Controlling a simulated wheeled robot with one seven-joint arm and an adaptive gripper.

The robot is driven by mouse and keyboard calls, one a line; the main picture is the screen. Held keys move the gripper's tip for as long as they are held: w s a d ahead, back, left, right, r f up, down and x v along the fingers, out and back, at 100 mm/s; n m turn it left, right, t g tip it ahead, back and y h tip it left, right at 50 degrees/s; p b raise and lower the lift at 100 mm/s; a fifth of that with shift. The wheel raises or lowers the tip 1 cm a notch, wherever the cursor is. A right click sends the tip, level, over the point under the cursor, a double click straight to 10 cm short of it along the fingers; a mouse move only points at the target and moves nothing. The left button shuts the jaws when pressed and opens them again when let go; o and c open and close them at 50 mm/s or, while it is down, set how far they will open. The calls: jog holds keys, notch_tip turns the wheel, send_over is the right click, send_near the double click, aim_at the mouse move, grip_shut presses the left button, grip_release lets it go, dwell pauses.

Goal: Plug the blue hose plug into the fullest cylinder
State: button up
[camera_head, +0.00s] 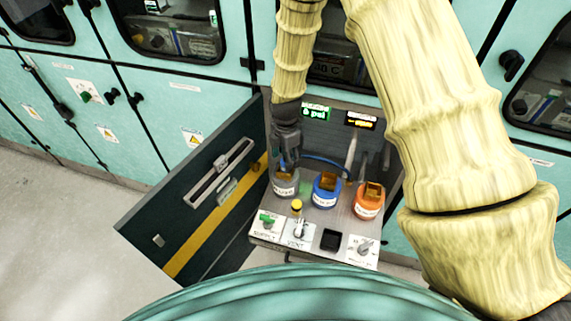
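My gripper (287,158), dark grey, points down inside the open cabinet, just above the left cylinder (285,188), which has a grey collar. The fingers are small and dark, so I cannot tell how far apart they are. A blue hose (324,162) curves right from beside the gripper toward the back of the bay. Its plug is hidden or too small to make out. A cylinder with a blue collar (326,190) stands in the middle and one with an orange collar (369,201) at the right. The fill levels are not readable.
A front panel carries a green supply knob (267,221), a vent lever (299,229), a black square (331,239) and a grey knob (364,247). Green (315,113) and amber (361,121) displays are behind. The open cabinet door (200,205) stands left. My arm covers the right side.

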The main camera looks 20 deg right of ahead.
jog(key=shift+f+p, duration=0.4)
jog(key=shift+f, duration=0.8)
jog(key=c, duration=1.2)
